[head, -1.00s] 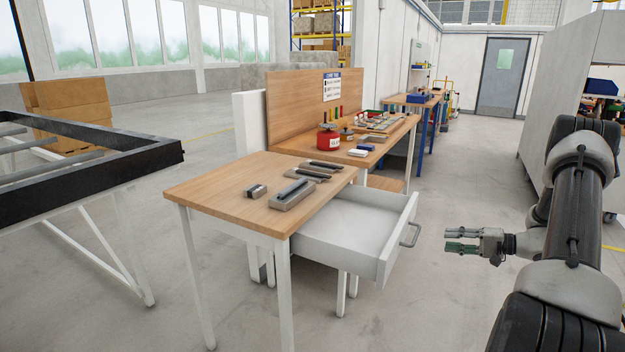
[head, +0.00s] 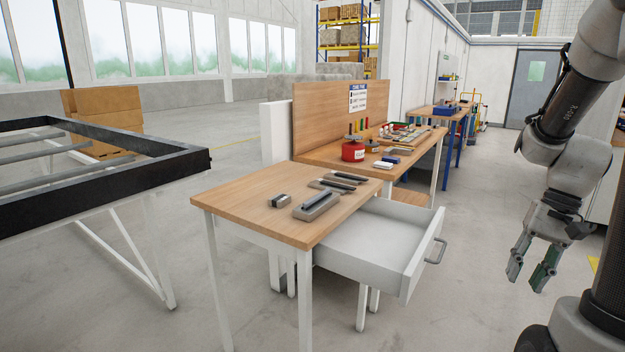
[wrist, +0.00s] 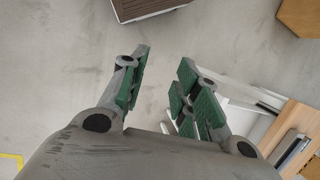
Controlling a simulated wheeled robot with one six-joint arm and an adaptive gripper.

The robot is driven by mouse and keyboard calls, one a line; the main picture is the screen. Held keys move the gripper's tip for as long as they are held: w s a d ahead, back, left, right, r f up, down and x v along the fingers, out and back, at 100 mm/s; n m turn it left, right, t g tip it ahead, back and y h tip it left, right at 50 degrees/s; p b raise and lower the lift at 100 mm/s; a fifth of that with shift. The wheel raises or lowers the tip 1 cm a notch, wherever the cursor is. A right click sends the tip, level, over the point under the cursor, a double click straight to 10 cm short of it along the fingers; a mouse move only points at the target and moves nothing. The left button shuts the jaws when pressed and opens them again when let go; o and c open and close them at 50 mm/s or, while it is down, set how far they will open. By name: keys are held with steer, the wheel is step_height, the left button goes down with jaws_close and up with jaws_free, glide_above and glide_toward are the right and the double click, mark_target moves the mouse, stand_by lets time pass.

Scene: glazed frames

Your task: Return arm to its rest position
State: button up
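My gripper (head: 529,272) hangs at the right of the head view, fingers pointing down, in free air to the right of the open drawer. Its two green-padded fingers are apart with nothing between them. In the wrist view my gripper (wrist: 160,90) also shows open and empty, with bare floor between the fingers. My arm is folded, rising from the gripper to the upper right corner of the head view.
A wooden table (head: 250,205) has an open white drawer (head: 385,243) with a metal handle on my gripper's side. Grey blocks (head: 317,206) lie on the table. A dark frame (head: 110,180) stands at left. The floor between drawer and gripper is clear.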

steer(key=s+a+r+n+t+h, duration=0.1)
steer(key=s+a+r+n+t, duration=0.2)
steer(key=r, duration=0.3)
steer(key=s+a+r+n+t+h, duration=0.2)
steer(key=s+a+r+n, duration=0.1)
steer(key=s+a+r, duration=0.1)
step_height(320, 180, up, 3)
steer(key=shift+a+f+t, duration=0.1)
steer(key=shift+a+t, duration=0.3)
steer(key=shift+a, duration=0.25)
